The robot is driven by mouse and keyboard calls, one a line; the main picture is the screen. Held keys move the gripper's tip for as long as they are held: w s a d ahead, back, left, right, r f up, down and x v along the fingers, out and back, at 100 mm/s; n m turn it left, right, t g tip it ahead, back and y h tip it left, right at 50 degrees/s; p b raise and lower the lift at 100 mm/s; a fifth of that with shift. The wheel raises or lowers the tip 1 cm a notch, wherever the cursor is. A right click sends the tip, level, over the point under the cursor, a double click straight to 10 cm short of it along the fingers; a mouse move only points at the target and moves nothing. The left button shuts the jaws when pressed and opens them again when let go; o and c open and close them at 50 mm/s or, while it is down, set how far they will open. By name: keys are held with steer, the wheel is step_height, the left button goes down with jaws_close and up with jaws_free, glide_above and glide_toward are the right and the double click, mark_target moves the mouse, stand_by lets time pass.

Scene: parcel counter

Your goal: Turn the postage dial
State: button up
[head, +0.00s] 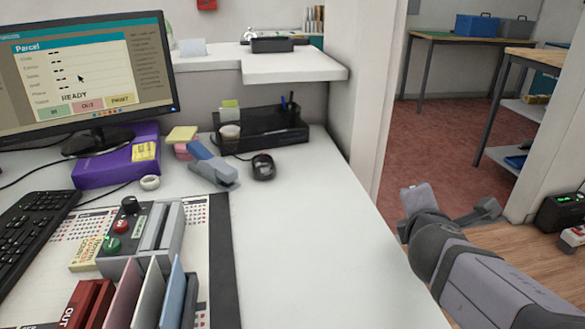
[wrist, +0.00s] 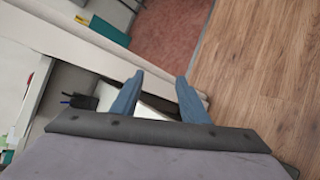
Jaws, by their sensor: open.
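A small grey control unit (head: 155,230) stands on the counter at lower left in the head view. It carries a black knob (head: 129,204), a red round control (head: 121,226) and a green round control (head: 112,245); I cannot tell for certain which one is the postage dial. My gripper (head: 450,203) is at the right in the head view, beyond the counter's right edge and far from the unit. Its two fingers also show apart and empty in the wrist view (wrist: 160,84). The control unit does not show in the wrist view.
The counter's right front is bare.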

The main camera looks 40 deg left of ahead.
steer(key=s+a+r+n+y+p, duration=0.1)
steer(key=s+a+r+n+y, duration=0.2)
steer(key=a+r+n, duration=0.3)
steer(key=s+a+r+n+y+p, duration=0.1)
steer(key=s+a+r+n+y, duration=0.2)
steer(key=a, duration=0.6)
steer(key=n+g+y+p, duration=0.5)
steer(key=n+g, duration=0.5)
steer(key=n, duration=0.6)
glide_toward(129, 201)
steer(key=shift+s+a+r+h+p, duration=0.15)
steer(key=shift+a+r+h+p, duration=0.1)
steer(key=shift+a+h+p, duration=0.35)
steer(key=shift+x, duration=3.8)
steer(key=shift+t, duration=0.3)
jaws_close()
